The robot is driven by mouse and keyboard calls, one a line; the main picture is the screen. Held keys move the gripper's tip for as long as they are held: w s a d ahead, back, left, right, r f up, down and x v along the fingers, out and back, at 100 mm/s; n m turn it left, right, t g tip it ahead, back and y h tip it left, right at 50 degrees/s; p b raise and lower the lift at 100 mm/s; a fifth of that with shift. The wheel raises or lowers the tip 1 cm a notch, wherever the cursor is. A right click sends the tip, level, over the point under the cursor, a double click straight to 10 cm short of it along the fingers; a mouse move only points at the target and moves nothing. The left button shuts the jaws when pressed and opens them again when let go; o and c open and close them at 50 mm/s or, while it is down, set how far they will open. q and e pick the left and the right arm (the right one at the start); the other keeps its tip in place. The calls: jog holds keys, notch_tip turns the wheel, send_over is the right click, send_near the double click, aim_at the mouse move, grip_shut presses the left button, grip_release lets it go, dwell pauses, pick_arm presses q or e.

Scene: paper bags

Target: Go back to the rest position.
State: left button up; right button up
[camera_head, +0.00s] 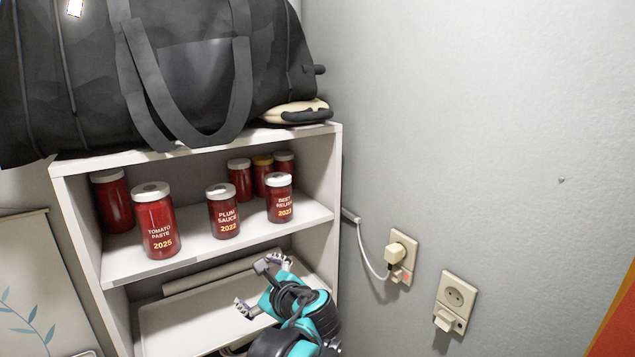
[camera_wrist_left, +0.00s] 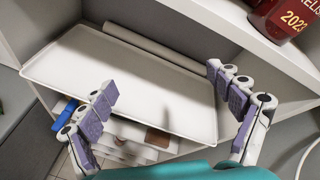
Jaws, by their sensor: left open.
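My left gripper (camera_head: 257,284) is open and empty in front of the lower shelf compartment in the head view. In the left wrist view its two purple-padded fingers (camera_wrist_left: 168,98) stand wide apart, with nothing between them but the view of a white tray (camera_wrist_left: 120,85). The tray also shows in the head view (camera_head: 180,325), on the lower level of the white shelf unit (camera_head: 215,245). My right gripper is in neither view.
Several red jars stand on the upper shelf, among them tomato paste (camera_head: 156,222), plum sauce (camera_head: 223,212) and relish (camera_head: 280,199). A black bag (camera_head: 60,90) sits on top. Wall sockets (camera_head: 455,303) and a plugged-in white cable (camera_head: 366,250) are to the right.

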pick_arm(q)
jog(key=s+a+f+n+g+h+b, duration=0.1)
jog(key=s+a+f+n+b, duration=0.25)
jog(key=f, duration=0.25)
jog(key=s+a+f+n+g+h+b, duration=0.1)
jog(key=s+a+f+n+b, duration=0.15)
jog(key=s+f, duration=0.35)
jog(key=s+d+f+n+g+h+b, duration=0.1)
jog(key=s+f+n+h+b, duration=0.2)
jog(key=f, duration=0.8)
jog(key=s+d+f+n+h+b, duration=0.2)
jog(key=s+f+n+b, duration=0.5)
jog(key=s+f+n, duration=0.4)
jog(key=shift+s+d+f+n+g+h, duration=0.15)
jog(key=shift+s+f+n+g+h, duration=0.2)
jog(key=shift+s+n+h, duration=0.3)
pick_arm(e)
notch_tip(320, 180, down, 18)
pick_arm(q)
jog(key=shift+w, duration=0.1)
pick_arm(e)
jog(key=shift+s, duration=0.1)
